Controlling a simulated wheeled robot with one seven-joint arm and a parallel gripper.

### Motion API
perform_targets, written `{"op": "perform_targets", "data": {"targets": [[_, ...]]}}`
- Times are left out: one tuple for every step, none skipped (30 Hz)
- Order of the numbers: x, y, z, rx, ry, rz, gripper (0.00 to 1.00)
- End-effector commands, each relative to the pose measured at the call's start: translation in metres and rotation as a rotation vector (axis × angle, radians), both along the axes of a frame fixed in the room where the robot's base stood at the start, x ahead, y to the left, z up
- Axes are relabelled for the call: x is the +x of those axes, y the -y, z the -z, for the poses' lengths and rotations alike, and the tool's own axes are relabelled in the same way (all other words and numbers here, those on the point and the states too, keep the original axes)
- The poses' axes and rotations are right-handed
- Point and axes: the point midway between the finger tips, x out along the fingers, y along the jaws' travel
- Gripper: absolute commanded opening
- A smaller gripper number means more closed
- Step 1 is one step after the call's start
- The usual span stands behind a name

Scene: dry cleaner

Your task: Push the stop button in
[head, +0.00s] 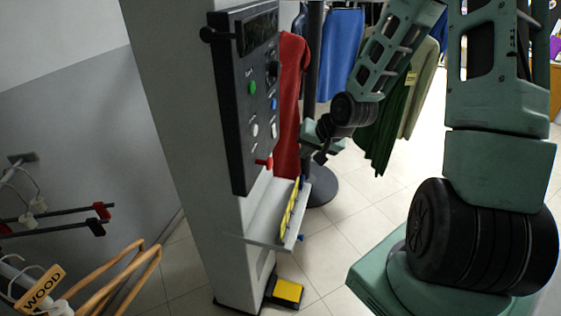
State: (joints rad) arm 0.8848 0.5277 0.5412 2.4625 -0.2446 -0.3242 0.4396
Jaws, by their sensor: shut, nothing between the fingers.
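A dark control panel (240,130) is mounted on a pale grey column and seen at a steep angle. It carries a green button (252,88), a blue button (274,104), white buttons (255,130) and a dark knob. A red part (264,162) sticks out at its lower edge. I cannot tell which control is the stop button; no label is readable. My gripper (319,157) is shut and empty, to the right of the panel's lower half and apart from it. Its fingertips are small and dark in this view.
A shelf (262,228) with a yellow item (291,208) projects below the panel. A black and yellow pedal (287,291) is on the floor. Garments hang behind the panel and my arm. Wooden hangers (117,270) fill the lower left.

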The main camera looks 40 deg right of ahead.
Motion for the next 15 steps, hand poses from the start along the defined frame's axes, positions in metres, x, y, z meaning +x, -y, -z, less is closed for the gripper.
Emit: {"op": "perform_targets", "data": {"targets": [[0.006, -0.003, 0.009, 0.004, -0.003, -0.004, 0.00], [0.009, -0.003, 0.014, 0.004, -0.004, -0.003, 0.00], [0.013, -0.004, 0.020, 0.002, -0.005, -0.003, 0.00], [0.016, -0.004, 0.022, 0.004, -0.004, -0.003, 0.00], [0.019, -0.004, 0.026, 0.004, -0.004, -0.003, 0.00], [0.023, -0.005, 0.032, 0.003, -0.003, -0.002, 0.00], [0.026, -0.005, 0.036, 0.003, -0.005, -0.002, 0.00], [0.028, -0.005, 0.040, 0.002, -0.004, -0.002, 0.00], [0.032, -0.005, 0.044, 0.003, -0.003, -0.002, 0.00], [0.035, -0.005, 0.048, 0.003, -0.003, -0.001, 0.00], [0.037, -0.006, 0.052, 0.003, -0.004, -0.001, 0.00], [0.041, -0.007, 0.057, 0.002, -0.004, -0.002, 0.00], [0.044, -0.010, 0.055, 0.000, -0.001, -0.004, 0.00], [0.048, -0.014, 0.053, 0.000, -0.001, -0.005, 0.00], [0.051, -0.018, 0.054, 0.000, -0.001, -0.005, 0.00]]}}
